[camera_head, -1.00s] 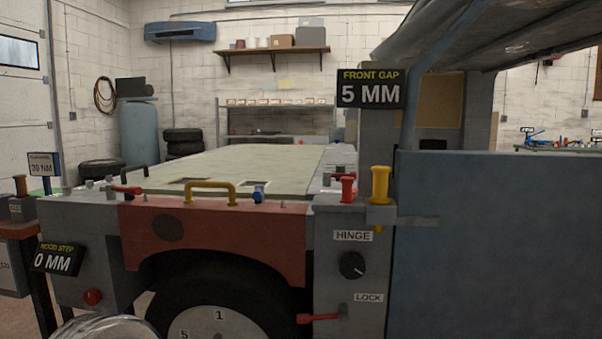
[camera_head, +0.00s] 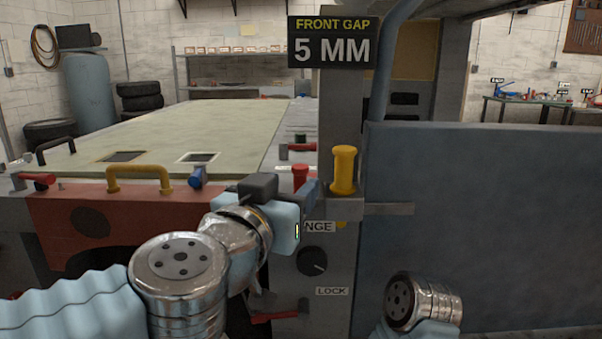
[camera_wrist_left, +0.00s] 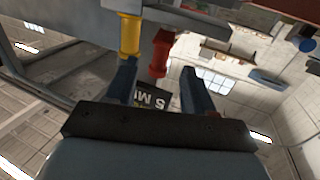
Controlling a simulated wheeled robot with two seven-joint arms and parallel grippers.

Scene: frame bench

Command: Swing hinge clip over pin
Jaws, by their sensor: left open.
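A yellow knobbed pin (camera_head: 343,170) stands upright on a grey bracket above the HINGE label. A shorter red knobbed piece (camera_head: 300,177) stands just left of it. I cannot tell which part is the hinge clip. My left gripper (camera_head: 308,190) is in front of the red piece, hiding its lower part. In the left wrist view, my left gripper (camera_wrist_left: 158,88) is open, its dark fingers apart. The red piece (camera_wrist_left: 161,52) is between and beyond the fingers, and the yellow pin (camera_wrist_left: 130,35) is beyond the left finger. My right gripper is not in view.
A black dial (camera_head: 312,261) and a red LOCK lever (camera_head: 275,316) are below the hinge. A blue-grey door panel (camera_head: 470,220) stands at right. A FRONT GAP sign (camera_head: 332,42) reads 5 MM.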

